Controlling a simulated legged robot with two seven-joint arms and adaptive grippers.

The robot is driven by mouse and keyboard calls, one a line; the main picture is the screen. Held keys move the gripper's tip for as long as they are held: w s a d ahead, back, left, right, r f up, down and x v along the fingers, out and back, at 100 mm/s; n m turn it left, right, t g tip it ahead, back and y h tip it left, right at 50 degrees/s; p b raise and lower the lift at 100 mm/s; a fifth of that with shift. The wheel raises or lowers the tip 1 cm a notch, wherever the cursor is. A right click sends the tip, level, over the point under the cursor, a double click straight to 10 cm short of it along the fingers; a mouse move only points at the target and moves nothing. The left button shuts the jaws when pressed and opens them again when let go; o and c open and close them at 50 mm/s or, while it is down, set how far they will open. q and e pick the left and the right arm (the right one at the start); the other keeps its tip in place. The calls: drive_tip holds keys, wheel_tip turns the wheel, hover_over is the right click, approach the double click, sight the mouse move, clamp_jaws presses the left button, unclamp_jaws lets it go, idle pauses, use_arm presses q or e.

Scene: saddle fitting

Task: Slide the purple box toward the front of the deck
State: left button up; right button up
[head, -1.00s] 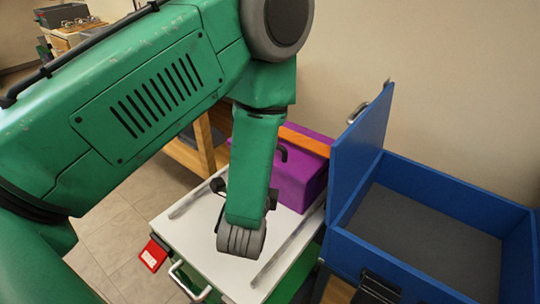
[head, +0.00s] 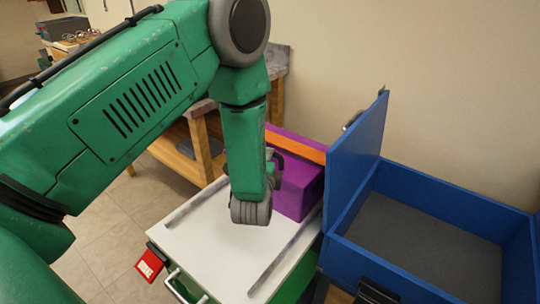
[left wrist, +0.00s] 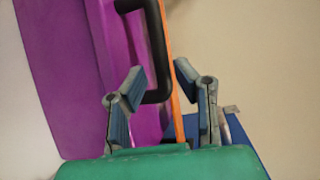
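The purple box (head: 300,190) has an orange band (head: 300,143) and a black handle. It sits at the back right of the white deck (head: 215,238), partly hidden by my left arm. My left gripper is at the box's near side, mostly hidden behind my wrist in the head view. In the left wrist view the left gripper (left wrist: 158,70) has its two fingers spread. The black handle (left wrist: 157,40) shows between and behind them, with the purple box (left wrist: 65,80) on the left. I cannot tell whether a finger touches the handle. My right gripper is not identifiable.
A blue open box (head: 440,205) with a raised lid (head: 355,165) stands right of the deck. A dark rail (head: 283,255) runs along the deck's right side. A red tag (head: 149,264) and metal handle are at its front. A wooden bench (head: 200,145) stands behind. The deck's front half is clear.

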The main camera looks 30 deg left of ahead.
use_arm(q)
drive_tip(key=x, duration=0.3)
drive_tip(key=shift+w, duration=0.15)
drive_tip(key=shift+w+a+f, duration=0.15)
drive_tip(key=shift+w+a, duration=0.15)
drive_tip(key=shift+a, duration=0.2)
drive_tip(key=shift+d, duration=0.15)
clamp_jaws()
drive_tip(key=shift+s, duration=0.1)
